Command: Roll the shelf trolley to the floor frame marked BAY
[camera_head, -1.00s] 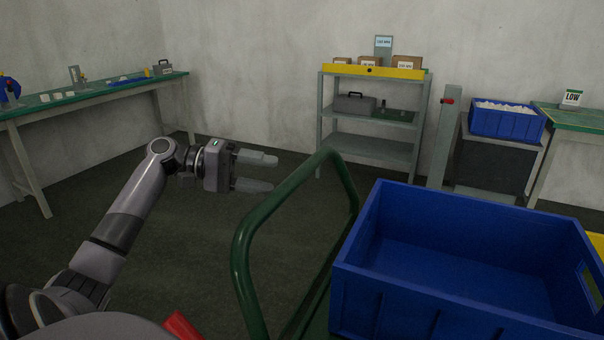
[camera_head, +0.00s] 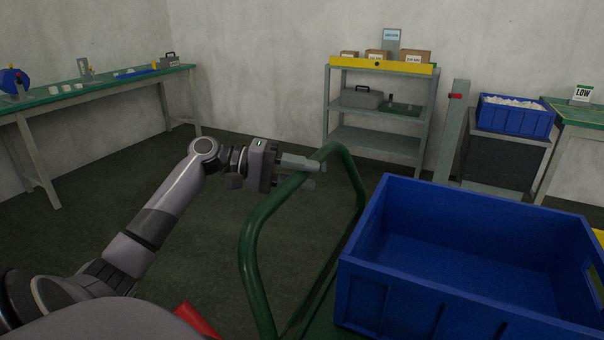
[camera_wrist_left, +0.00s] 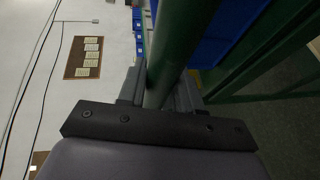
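The trolley in front of me has a green tube handle (camera_head: 256,230) and carries a large empty blue crate (camera_head: 470,255). In the head view my left gripper (camera_head: 306,173) has one finger on each side of the handle's upper bend. In the left wrist view the green tube (camera_wrist_left: 172,50) runs between the two fingers, which sit close against it with no clear gap. The trolley's wheels and most of its deck are hidden. My right gripper is out of view. No floor frame with the word BAY can be read.
A grey shelf unit (camera_head: 375,133) with small cartons stands by the back wall. A green-topped bench (camera_head: 100,88) is at left. A grey post (camera_head: 451,130) and a blue bin of white parts (camera_head: 515,115) are at right. The floor (camera_head: 130,195) at left is clear.

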